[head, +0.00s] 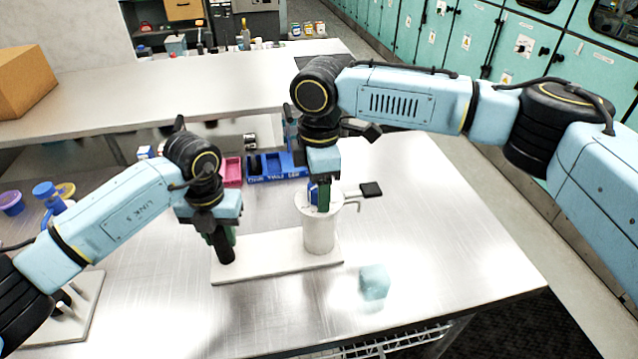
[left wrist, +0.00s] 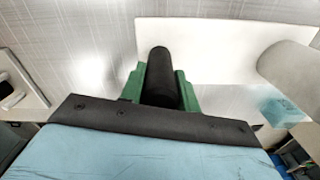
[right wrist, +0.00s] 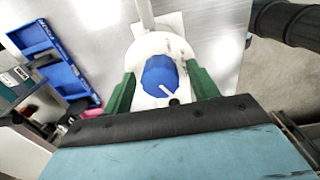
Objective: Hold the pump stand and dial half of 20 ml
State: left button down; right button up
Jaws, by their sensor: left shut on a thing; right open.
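The pump stand is a white base plate (head: 290,265) with a black upright post (head: 224,254) at its left and a white cylindrical pump body (head: 319,236) at its right. My left gripper (head: 222,236) is shut on the black post, which also shows between its green fingers in the left wrist view (left wrist: 160,78). A blue dial (right wrist: 160,75) with a white pointer line sits on top of the pump body. My right gripper (right wrist: 163,90) is open above the pump, its green fingers on either side of the dial with gaps visible.
A translucent light-blue cube (head: 374,282) lies in front of the stand. A blue tray (head: 276,168) and a pink tray (head: 232,172) are behind it. A small black piece (head: 371,189) is right of the pump. The table's right side is clear.

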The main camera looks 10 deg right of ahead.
jog(key=c, duration=1)
jog(key=shift+m, duration=0.4)
jog(key=m, duration=0.2)
jog(key=shift+a+m, duration=0.1)
jog(key=shift+m, duration=2.4)
jog(key=o, duration=1)
